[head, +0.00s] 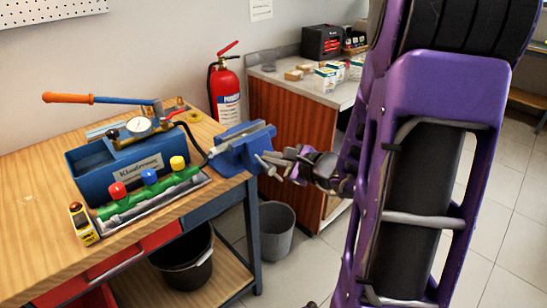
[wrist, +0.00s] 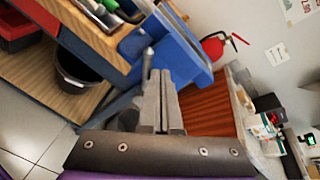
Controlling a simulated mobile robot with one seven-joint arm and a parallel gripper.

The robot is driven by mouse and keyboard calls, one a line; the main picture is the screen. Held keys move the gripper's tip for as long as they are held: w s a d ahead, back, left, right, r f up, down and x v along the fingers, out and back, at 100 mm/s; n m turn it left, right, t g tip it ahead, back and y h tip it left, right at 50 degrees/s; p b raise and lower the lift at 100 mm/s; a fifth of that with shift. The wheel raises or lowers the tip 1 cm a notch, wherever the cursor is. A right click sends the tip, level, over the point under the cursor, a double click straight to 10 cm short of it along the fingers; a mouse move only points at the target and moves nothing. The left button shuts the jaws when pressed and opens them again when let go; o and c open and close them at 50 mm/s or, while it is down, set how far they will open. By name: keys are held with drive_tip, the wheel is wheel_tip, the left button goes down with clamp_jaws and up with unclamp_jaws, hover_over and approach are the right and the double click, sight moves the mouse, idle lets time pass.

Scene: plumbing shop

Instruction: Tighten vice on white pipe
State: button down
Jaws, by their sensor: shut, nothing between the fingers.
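The blue vice (head: 240,150) is mounted at the right corner of the wooden workbench (head: 40,200). It also shows in the wrist view (wrist: 180,55), just beyond my fingertips. Its grey screw handle (head: 268,166) sticks out on the side facing my gripper, and the handle shows beside my fingers in the wrist view (wrist: 148,62). My gripper (head: 287,160) is shut and empty, close to the handle. I cannot tell whether it touches the handle. I cannot make out a white pipe clearly in either view; a pale strip lies along the vice top.
A blue pressure-test pump (head: 125,170) with an orange-handled lever and a green valve manifold (head: 150,190) occupy the bench. A yellow device (head: 82,224) stands at its front. A red fire extinguisher (head: 226,90) is behind the vice. Bins (head: 276,232) stand below, near a wooden cabinet (head: 285,125).

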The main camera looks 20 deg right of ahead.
drive_tip(key=shift+s+a+f+b, duration=0.2)
drive_tip(key=shift+a+b, duration=0.4)
drive_tip(key=shift+s+a+f+b, duration=0.15)
drive_tip(key=shift+a+f+b, duration=0.25)
drive_tip(key=shift+b, duration=0.25)
drive_tip(key=shift+a, duration=0.15)
drive_tip(key=shift+s, duration=0.1)
